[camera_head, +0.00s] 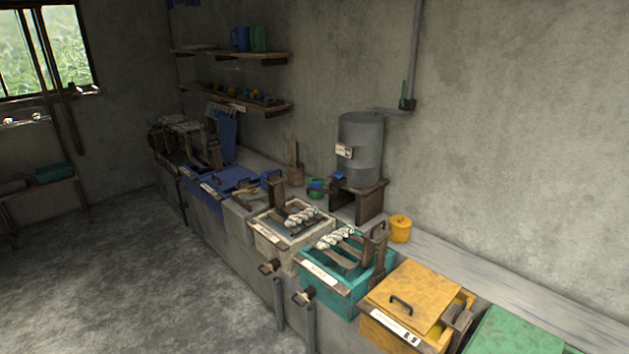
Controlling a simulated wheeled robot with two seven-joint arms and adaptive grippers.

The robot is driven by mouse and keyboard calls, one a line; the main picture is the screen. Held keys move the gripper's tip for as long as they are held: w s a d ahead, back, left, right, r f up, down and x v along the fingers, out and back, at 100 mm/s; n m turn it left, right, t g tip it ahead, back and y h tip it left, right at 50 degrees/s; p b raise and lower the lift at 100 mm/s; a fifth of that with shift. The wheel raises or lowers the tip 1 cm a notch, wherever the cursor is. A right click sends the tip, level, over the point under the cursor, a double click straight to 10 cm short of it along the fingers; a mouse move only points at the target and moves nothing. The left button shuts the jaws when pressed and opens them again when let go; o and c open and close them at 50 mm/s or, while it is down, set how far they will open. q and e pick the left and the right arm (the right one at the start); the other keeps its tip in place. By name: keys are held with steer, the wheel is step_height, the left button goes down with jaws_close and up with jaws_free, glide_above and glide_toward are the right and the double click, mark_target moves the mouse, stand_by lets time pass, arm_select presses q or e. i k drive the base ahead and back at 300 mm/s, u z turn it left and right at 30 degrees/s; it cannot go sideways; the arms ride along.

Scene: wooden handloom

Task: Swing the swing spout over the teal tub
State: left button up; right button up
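The swing spout (388,110) is a short grey arm at the foot of a grey pipe on the back wall. It points left, its end at the top of a grey cylindrical tank (361,150), not over the teal tub. The teal tub (333,291) stands lower, in the row along the counter, with a label on its front edge. Wooden bars and a white twisted hank lie across its open top. Neither of my grippers is in view.
A white tub (268,238) stands left of the teal one and a yellow-lidded tub (415,296) right of it. A small yellow pot (400,229) sits behind. A green lid (515,335) is at bottom right. The grey floor at left is clear.

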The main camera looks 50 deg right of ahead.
mark_target(316, 186)
steer(key=z, duration=0.25)
steer(key=i, duration=1.75)
steer(key=z, duration=1.2)
steer(key=i, duration=0.95)
steer(key=z, duration=1)
